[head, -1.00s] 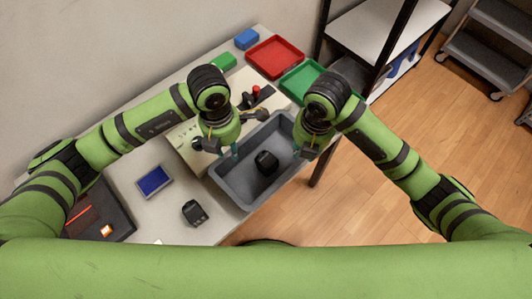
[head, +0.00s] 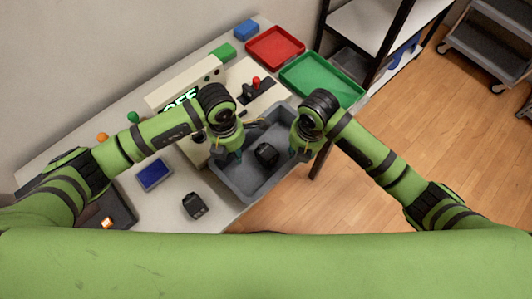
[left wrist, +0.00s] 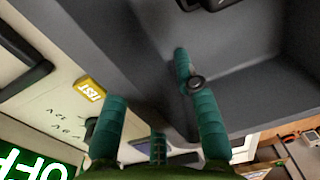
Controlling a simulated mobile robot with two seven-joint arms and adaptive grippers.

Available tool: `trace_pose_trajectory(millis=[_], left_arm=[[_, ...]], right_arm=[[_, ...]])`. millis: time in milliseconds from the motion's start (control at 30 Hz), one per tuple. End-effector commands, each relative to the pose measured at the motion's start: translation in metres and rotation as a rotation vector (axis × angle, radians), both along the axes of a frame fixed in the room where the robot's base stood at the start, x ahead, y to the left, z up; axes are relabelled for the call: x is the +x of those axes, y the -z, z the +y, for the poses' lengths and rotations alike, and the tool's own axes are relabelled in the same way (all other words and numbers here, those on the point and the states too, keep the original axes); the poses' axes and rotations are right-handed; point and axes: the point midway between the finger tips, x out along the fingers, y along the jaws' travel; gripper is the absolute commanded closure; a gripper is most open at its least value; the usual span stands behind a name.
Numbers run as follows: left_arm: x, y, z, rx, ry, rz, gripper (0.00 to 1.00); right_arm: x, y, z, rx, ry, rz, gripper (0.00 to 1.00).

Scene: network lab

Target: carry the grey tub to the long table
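The grey tub (head: 240,187) sits at the front right edge of a pale tabletop (head: 172,208), with a black block-like object (head: 266,154) inside. I cannot tell whether this is the long table. My left gripper (head: 226,158) is at the tub's left wall. In the left wrist view its teal fingers (left wrist: 156,125) are spread, with the tub's grey wall (left wrist: 125,55) running between them; I see no clear grip. My right gripper (head: 303,156) is at the tub's right wall, its fingers mostly hidden by the wrist.
Behind the tub are a panel with a lit OFF sign (head: 181,101), a red-knobbed device (head: 256,86), a red tray (head: 274,47) and a green tray (head: 322,80). A black item (head: 194,206) and blue-screened device (head: 154,174) lie left.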

Motion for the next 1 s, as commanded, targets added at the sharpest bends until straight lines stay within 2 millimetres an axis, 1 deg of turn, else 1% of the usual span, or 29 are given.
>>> trace_pose_trajectory(millis=[67, 100, 167, 467, 667, 767, 1000], left_arm=[[0.000, 0.000, 0.000, -0.001, 0.000, 0.001, 0.70], [0.000, 0.000, 0.000, -0.001, 0.000, 0.001, 0.78], [0.000, 0.000, 0.000, -0.001, 0.000, 0.001, 1.00], [0.000, 0.000, 0.000, -0.001, 0.000, 0.001, 1.00], [0.000, -0.004, 0.000, -0.002, 0.000, -0.001, 1.00], [0.000, -0.011, -0.001, -0.002, 0.000, -0.001, 1.00], [0.000, -0.036, 0.000, -0.002, 0.000, -0.001, 1.00]], right_arm=[[0.000, 0.000, 0.000, 0.000, 0.000, 0.000, 0.70], [0.000, 0.000, 0.000, 0.000, 0.000, 0.000, 0.78], [0.000, 0.000, 0.000, 0.000, 0.000, 0.000, 1.00], [0.000, 0.000, 0.000, -0.001, 0.000, 0.001, 1.00], [0.000, -0.004, 0.000, 0.000, 0.000, 0.000, 1.00], [0.000, -0.011, 0.000, 0.001, 0.000, -0.001, 1.00], [0.000, -0.036, 0.000, 0.000, 0.000, 0.000, 1.00]])
